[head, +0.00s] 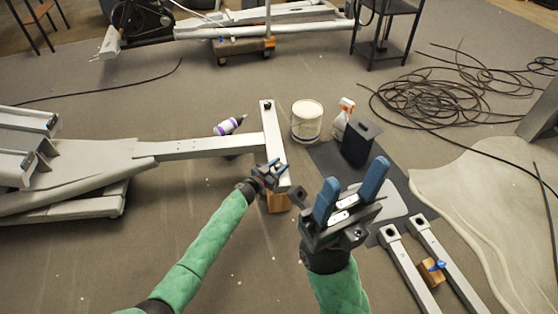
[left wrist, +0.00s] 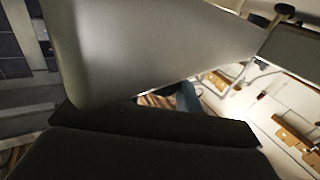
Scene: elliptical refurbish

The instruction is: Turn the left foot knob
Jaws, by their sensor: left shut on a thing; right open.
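The grey T-shaped frame has a crossbar (head: 273,137), with a black foot knob (head: 267,104) on its far end. My left gripper (head: 278,170) is at the crossbar's near end, shut on the left foot knob there. That knob is largely hidden by the gripper. In the left wrist view the grey metal (left wrist: 150,50) fills the upper middle, and part of a blue finger (left wrist: 188,98) shows below it. The contact is not visible there. My right gripper (head: 355,175) is open and empty, pointing up, to the right of the crossbar.
A wooden block (head: 277,202) sits under the crossbar's near end. A white bucket (head: 306,122), spray bottle (head: 343,116) and black box (head: 360,143) stand behind my right gripper. A purple-and-white bottle (head: 229,126) lies by the beam. Cables (head: 440,95) and grey posts (head: 406,262) lie right.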

